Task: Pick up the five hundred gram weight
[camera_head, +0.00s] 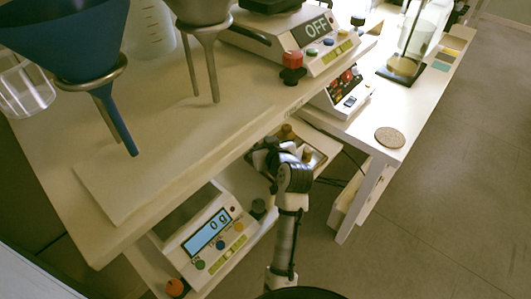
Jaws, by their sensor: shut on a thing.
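My gripper (264,150) is over the tray on the lower shelf, beside the brass weights. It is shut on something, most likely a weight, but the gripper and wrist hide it. One brass weight (287,131) shows just behind the gripper and another (307,156) to its right. A dark weight (258,207) stands beside the lower scale. No mass marking is readable, so I cannot tell which weight is the five hundred gram one.
The lower scale (214,232) reads 0 g, with an orange-red knob (176,287) near it. The upper bench (150,165) overhangs the shelf; it bears funnels and a scale (300,45) reading OFF. A side table (390,115) stands to the right, with a round cork mat (389,137).

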